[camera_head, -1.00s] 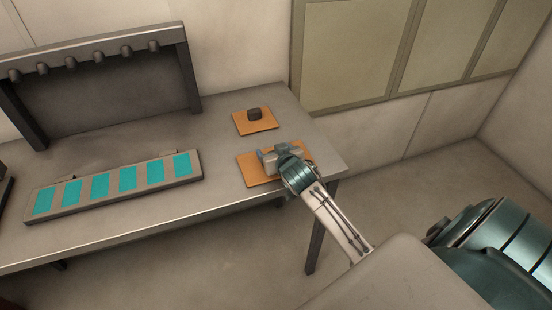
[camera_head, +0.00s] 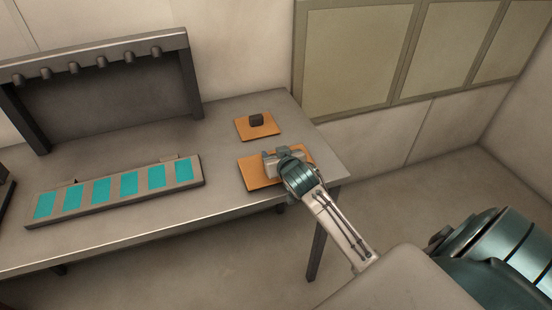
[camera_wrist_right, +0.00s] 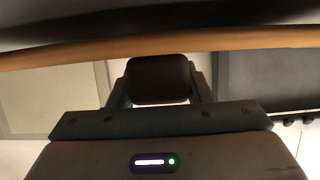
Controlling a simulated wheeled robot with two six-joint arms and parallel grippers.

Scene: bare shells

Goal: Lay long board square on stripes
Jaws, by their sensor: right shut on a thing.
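The long orange board (camera_head: 258,175) lies near the front right of the table, its right part covered by my right gripper. My right gripper (camera_head: 283,158) is over this board, shut on its dark knob (camera_wrist_right: 158,80). The wrist view shows the knob between the fingers and the board's orange edge (camera_wrist_right: 230,42) beyond it. I cannot tell whether the board is lifted off the table. A grey panel (camera_head: 103,184) with several teal stripes (camera_head: 101,190) lies at the front left. My left gripper is not in view.
A smaller orange board (camera_head: 244,132) with a dark knob (camera_head: 257,119) lies behind the long one. A dark rack frame (camera_head: 190,90) with several pegs stands at the back left. The table (camera_head: 215,150) is bare between panel and boards.

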